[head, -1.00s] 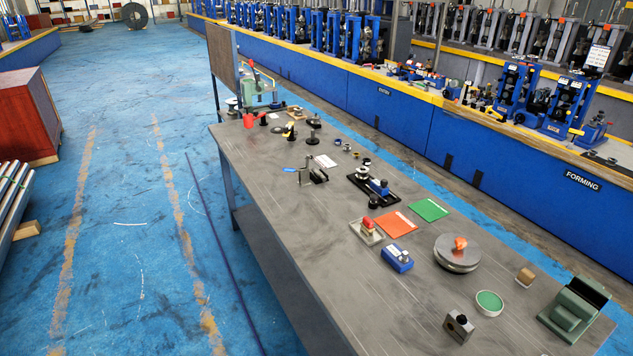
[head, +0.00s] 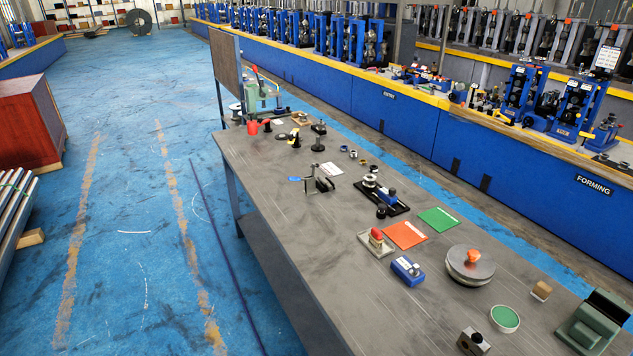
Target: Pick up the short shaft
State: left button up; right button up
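The grey workbench (head: 290,215) runs from the back left to the front right. Several small dark upright parts stand toward its far end, among them a black flanged piece (head: 319,130) and a black-and-yellow piece (head: 295,139). A black base plate (head: 395,208) with a blue fixture and round metal parts sits mid-bench, with a small dark cylinder (head: 381,211) at its near edge. I cannot tell which of these, if any, is the short shaft. Neither of my grippers is in view.
An orange sheet (head: 406,235), a green sheet (head: 438,219), a round metal pot (head: 471,267), a blue block (head: 407,270) and a green-grey fixture (head: 594,322) occupy the bench's right and near part. Its left side is clear. Blue floor (head: 130,200) lies open to the left; a blue machine line runs behind.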

aim_at(322, 181)
jog(key=i+j+u, duration=0.3)
jog(key=i, duration=0.25)
jog(key=i+j+u, duration=0.3)
jog(key=i, duration=0.3)
jog(key=i+u, duration=0.35)
jog(key=i, duration=0.25)
jog(key=i+z, duration=0.45)
jog(key=i+j+z, duration=0.6)
jog(key=i+z, duration=0.25)
jog(key=i+j+z, duration=0.2)
jog(key=j+z, duration=0.2)
jog(key=i+j+z, duration=0.25)
jog(key=j+z, duration=0.2)
jog(key=j, duration=0.15)
jog(key=i+j+z, duration=0.1)
jog(key=j+z, duration=0.3)
jog(key=j, duration=0.2)
